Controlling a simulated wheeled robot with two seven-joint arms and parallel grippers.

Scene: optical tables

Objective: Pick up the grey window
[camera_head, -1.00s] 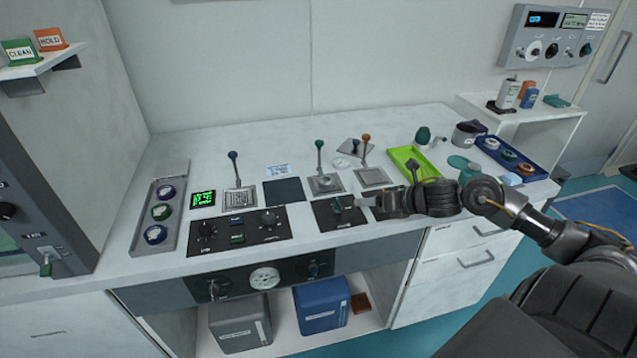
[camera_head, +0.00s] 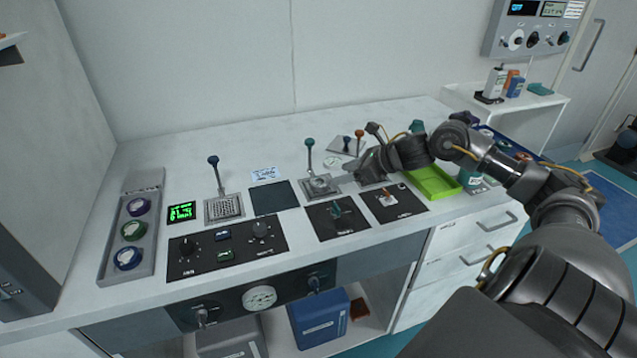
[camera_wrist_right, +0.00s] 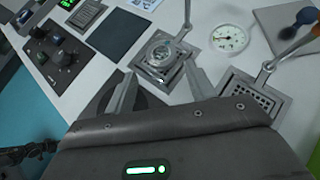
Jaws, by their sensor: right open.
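A round grey ringed disc with a clear middle, which looks like the grey window (camera_head: 320,181), lies on a square metal plate at the foot of a teal-knobbed lever. It also shows in the right wrist view (camera_wrist_right: 158,55). My right gripper (camera_head: 347,179) reaches in from the right, just right of the disc. In the right wrist view its two fingers (camera_wrist_right: 160,82) are spread, with the disc beyond and between their tips. Nothing is between the fingers. My left gripper is not in view.
The teal-knobbed lever (camera_head: 309,157) rises beside the disc. Another lever plate (camera_wrist_right: 250,92) and a white dial (camera_wrist_right: 229,38) are close by. A rack (camera_head: 127,235) with purple, green and blue round pieces stands at left. A green tray (camera_head: 436,183) lies at right.

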